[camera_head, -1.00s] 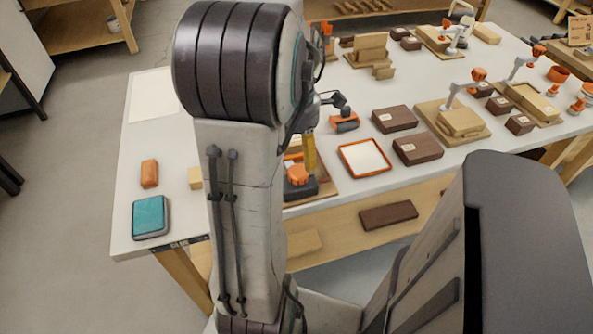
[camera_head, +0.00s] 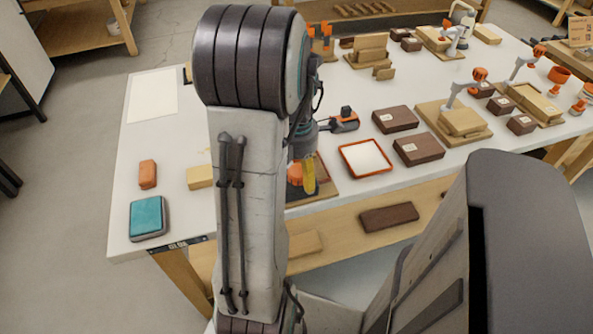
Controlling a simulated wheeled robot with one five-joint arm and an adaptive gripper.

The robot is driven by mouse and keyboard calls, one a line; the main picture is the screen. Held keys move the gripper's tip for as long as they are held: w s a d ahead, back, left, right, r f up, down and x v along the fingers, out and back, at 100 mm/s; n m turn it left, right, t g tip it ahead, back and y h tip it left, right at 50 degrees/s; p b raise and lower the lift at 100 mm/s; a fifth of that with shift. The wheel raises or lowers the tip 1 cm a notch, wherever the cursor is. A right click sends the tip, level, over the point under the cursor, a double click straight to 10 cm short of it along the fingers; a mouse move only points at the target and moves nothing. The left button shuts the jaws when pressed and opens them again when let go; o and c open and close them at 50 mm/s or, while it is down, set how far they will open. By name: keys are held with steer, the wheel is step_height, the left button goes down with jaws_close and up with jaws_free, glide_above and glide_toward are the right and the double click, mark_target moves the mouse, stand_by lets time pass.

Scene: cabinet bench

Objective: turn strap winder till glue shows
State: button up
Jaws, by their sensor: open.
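An orange knobbed device (camera_head: 295,173), which may be the strap winder, sits on a wooden board (camera_head: 325,188) near the table's front edge. My arm and gripper cover much of it. My gripper (camera_head: 309,186) points down in front of it or over it, with a yellow finger showing. The jaws are open, and nothing is seen held between them. I cannot tell whether the finger touches the device. No glue can be made out on it.
An orange-rimmed tray (camera_head: 345,161) and dark brown boxes (camera_head: 395,119) lie to the right. A teal pad (camera_head: 147,217), an orange block (camera_head: 147,174) and a tan block (camera_head: 200,177) lie to the left. A white sheet (camera_head: 152,97) lies at the back left.

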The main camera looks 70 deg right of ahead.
steer(key=shift+c, duration=0.3)
steer(key=c, duration=1.1)
steer(key=shift+m, duration=0.3)
